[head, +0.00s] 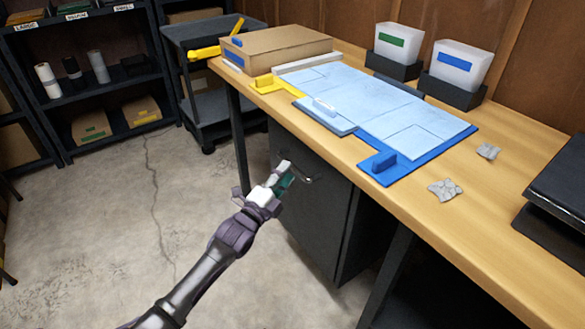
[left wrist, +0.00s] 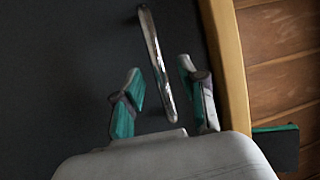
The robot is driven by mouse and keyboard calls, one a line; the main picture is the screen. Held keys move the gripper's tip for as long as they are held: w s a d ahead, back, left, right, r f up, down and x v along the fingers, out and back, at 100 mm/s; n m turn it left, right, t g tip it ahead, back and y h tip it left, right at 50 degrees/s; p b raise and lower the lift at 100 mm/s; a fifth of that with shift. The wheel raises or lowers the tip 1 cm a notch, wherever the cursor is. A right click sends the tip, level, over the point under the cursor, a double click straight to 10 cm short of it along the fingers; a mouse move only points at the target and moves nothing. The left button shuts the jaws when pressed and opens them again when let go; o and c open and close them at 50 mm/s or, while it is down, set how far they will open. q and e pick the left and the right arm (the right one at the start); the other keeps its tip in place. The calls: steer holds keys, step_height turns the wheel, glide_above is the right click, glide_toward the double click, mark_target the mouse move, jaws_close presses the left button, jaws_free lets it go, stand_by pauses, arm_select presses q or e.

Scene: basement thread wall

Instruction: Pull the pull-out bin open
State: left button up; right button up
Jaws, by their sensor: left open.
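The pull-out bin (head: 308,221) is a dark grey box under the workbench, its front flush below the table edge. Its metal bar handle (head: 310,180) shows near the top of the front. In the left wrist view the handle (left wrist: 154,55) runs lengthwise, its lower end between the two fingers. My left gripper (head: 280,180) is at the bin front by the handle. It is open, with a teal-padded finger on each side of the handle (left wrist: 163,98) and gaps to both. My right gripper is not in view.
The wooden workbench (head: 400,198) is above the bin, with light-blue sheets, a blue tray (head: 384,170), a cardboard box and white bins on it. A dark cart (head: 200,110) and shelves (head: 95,105) stand behind left. The concrete floor (head: 110,220) before the bin is clear.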

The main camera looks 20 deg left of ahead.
arm_select(q)
steer(key=shift+b+x, duration=0.3)
steer(key=shift+x, duration=1.7)
jaws_close()
